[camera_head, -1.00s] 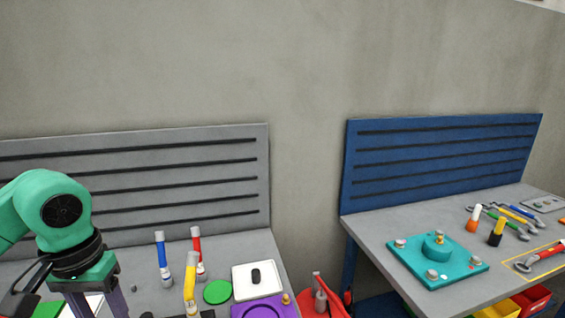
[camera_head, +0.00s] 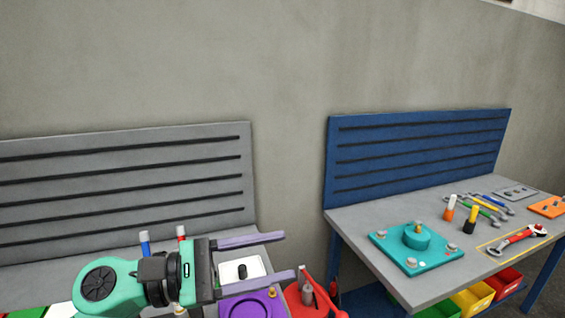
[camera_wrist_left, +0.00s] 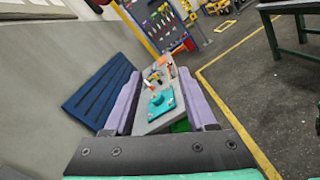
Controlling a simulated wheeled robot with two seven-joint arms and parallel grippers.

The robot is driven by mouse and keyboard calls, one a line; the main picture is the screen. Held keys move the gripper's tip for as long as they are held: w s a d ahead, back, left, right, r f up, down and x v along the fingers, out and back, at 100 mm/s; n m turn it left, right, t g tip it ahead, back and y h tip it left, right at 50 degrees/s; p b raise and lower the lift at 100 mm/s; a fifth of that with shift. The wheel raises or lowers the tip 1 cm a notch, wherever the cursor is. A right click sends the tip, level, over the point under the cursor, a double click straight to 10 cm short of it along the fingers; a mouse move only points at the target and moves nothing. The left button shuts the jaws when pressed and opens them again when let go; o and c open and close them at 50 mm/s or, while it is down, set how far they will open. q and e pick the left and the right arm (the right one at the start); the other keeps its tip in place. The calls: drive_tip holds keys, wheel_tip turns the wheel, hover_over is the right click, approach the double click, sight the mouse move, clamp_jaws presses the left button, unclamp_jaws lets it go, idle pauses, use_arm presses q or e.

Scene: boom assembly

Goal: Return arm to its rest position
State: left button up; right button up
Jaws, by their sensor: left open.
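My left arm comes in from the left in the head view. Its gripper (camera_head: 280,256) is open, with two purple fingers pointing right and nothing between them. It is raised over the right end of the grey bench, in front of a white tray (camera_head: 230,272) and a purple plate (camera_head: 262,304). In the left wrist view the open fingers (camera_wrist_left: 163,108) frame the distant second bench with its teal block (camera_wrist_left: 160,103). My right gripper is not in view.
The second bench (camera_head: 350,222) stands to the right with a teal block (camera_head: 392,250), a wrench (camera_head: 520,238) and several tools. Yellow and red bins (camera_head: 474,297) hang below it. A red stand (camera_head: 306,297) is between the benches. A grey panel (camera_head: 100,190) backs the left bench.

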use_arm(q)
drive_tip(key=w+a+r+n+t+y, duration=0.15)
drive_tip(key=w+a+n+t, duration=0.35)
drive_tip(key=n, duration=0.6)
drive_tip(key=w+a+r+n+t+y, duration=0.1)
drive_tip(key=w+a+n+t+y, duration=0.15)
drive_tip(key=n+t, duration=0.65)
drive_tip(key=w+a+f+n+g+y, duration=0.1)
drive_tip(key=a+f+n+g+y, duration=0.1)
drive_tip(key=a+f+n+y, duration=0.65)
drive_tip(key=w+a+f+n+g+y, duration=0.1)
drive_tip(key=a+f+n+y, duration=0.35)
drive_tip(key=f+n, duration=0.85)
drive_tip(key=s+f+n+g, duration=1.2)
drive_tip(key=s+f+n, duration=0.2)
drive_tip(key=s+f, duration=0.45)
drive_tip(key=s+f+g+b, duration=0.25)
drive_tip(key=f+b, duration=0.35)
drive_tip(key=f, duration=2.3)
drive_tip(key=s+a+f+b, duration=0.1)
drive_tip(key=s+f+b, duration=0.1)
drive_tip(key=s+f, duration=0.6)
drive_tip(key=s+a+f+b, duration=0.2)
drive_tip(key=s+f, duration=0.7)
drive_tip(key=shift+a+f+y, duration=0.25)
drive_tip(key=shift+f+y, duration=0.15)
